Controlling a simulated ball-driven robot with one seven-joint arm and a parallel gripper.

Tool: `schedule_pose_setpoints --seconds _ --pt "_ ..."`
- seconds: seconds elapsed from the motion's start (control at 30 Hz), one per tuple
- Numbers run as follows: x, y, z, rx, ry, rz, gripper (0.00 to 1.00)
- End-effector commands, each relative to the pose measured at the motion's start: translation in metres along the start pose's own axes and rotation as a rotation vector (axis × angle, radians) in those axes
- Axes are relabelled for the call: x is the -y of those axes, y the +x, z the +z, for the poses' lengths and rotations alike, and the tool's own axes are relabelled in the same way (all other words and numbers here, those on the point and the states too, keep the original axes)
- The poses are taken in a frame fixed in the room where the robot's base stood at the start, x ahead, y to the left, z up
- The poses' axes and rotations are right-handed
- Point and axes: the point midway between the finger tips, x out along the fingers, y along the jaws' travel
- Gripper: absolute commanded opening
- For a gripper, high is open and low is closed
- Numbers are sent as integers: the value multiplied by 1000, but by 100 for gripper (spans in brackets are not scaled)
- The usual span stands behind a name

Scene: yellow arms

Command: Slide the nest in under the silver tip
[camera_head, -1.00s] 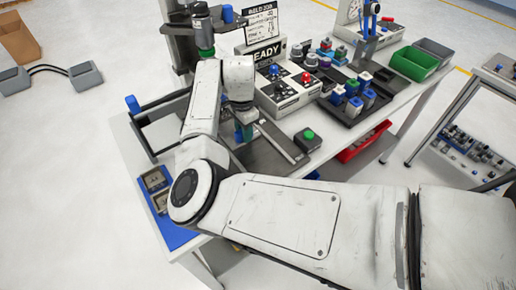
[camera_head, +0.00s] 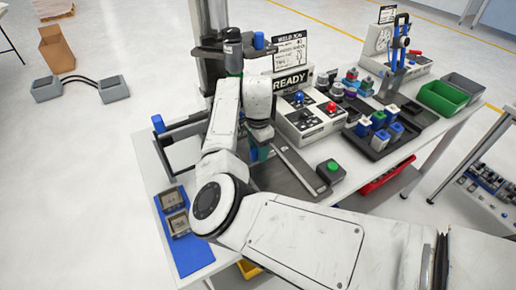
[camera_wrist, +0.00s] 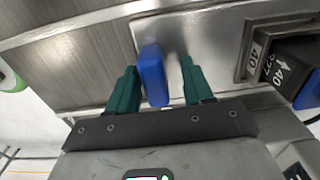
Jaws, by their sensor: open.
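In the wrist view a blue upright handle (camera_wrist: 153,75) stands on a silver metal plate (camera_wrist: 205,42). My gripper (camera_wrist: 158,66) is open, with one green finger on each side of the handle. The left finger is very close to it, and contact is unclear; a gap shows at the right finger. To the right, a metal-framed nest (camera_wrist: 243,52) holds a dark block (camera_wrist: 285,65) marked 40. In the head view the gripper (camera_head: 259,147) is low beside the press column (camera_head: 208,40), mostly behind my arm. I cannot make out the silver tip.
A box with a green button (camera_head: 331,171) stands right of the slide rail (camera_head: 303,170). A control box (camera_head: 312,118) and READY display (camera_head: 291,82) are behind. A blue mat (camera_head: 194,256) with two small trays lies front left.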

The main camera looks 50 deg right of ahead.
Motion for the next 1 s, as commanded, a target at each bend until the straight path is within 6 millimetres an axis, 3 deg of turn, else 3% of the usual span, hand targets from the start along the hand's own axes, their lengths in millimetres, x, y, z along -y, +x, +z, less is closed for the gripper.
schedule_pose_setpoints --seconds 0.17,0.5,0.7,1.0 --pt "0 -10 -1 -2 2 -2 51" --pt "1 -72 0 0 1 -3 51" --pt "1 -99 0 0 0 -1 51" --pt "1 -108 0 0 -1 0 51"
